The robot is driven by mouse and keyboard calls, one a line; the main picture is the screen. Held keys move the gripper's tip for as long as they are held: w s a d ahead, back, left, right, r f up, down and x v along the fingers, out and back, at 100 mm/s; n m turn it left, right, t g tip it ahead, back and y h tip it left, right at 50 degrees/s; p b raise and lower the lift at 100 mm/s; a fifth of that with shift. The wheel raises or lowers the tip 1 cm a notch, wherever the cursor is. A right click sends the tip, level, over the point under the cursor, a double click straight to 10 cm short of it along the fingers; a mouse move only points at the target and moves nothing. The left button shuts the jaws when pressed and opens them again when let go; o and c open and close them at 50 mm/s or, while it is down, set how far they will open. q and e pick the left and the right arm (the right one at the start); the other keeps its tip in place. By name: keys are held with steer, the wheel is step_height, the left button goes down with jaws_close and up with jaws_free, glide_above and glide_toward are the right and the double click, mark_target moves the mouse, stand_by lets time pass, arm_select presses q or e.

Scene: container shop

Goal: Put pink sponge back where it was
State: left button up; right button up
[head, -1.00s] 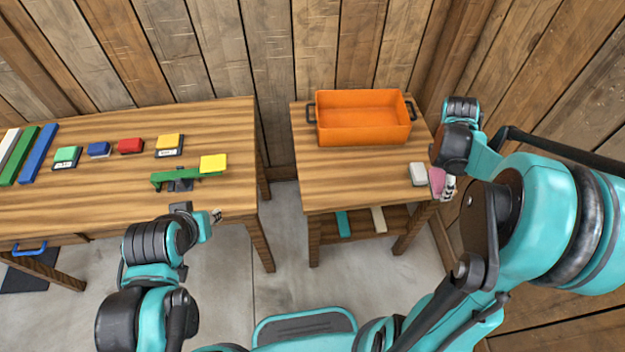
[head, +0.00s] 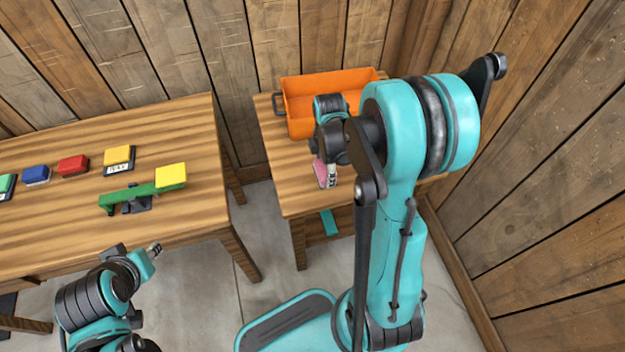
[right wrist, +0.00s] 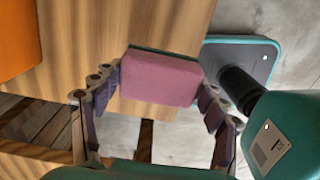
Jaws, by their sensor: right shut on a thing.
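The pink sponge (head: 319,172) is in my right gripper (head: 327,180), over the front left part of the small wooden table (head: 277,172). In the right wrist view the sponge (right wrist: 160,78) sits between the two fingers, with a dark green layer on its far side. Wood grain and the table's edge show behind it. I cannot tell if the sponge touches the tabletop. My left gripper (head: 153,250) is in front of the long table, away from the sponge; its jaws are too small to read.
An orange crate (head: 297,112) stands at the back of the small table, partly hidden by my right arm. A teal item (head: 328,223) lies on the shelf below. The long table (head: 60,235) holds a green balance beam (head: 120,197) with a yellow block (head: 171,174), and coloured blocks.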

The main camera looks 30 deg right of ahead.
mark_target(314, 169)
steer(key=w+a+f, duration=0.1)
steer(key=w+a+f+b, duration=0.1)
steer(key=shift+w+f, duration=0.1)
steer(key=shift+w, duration=0.3)
steer(key=shift+a+f, duration=0.1)
steer(key=shift+f, duration=0.1)
step_height(314, 169, down, 4)
steer(key=shift+r+b, duration=0.1)
steer(key=shift+b, duration=0.95)
steer(key=shift+r, duration=0.1)
steer(key=o, duration=1)
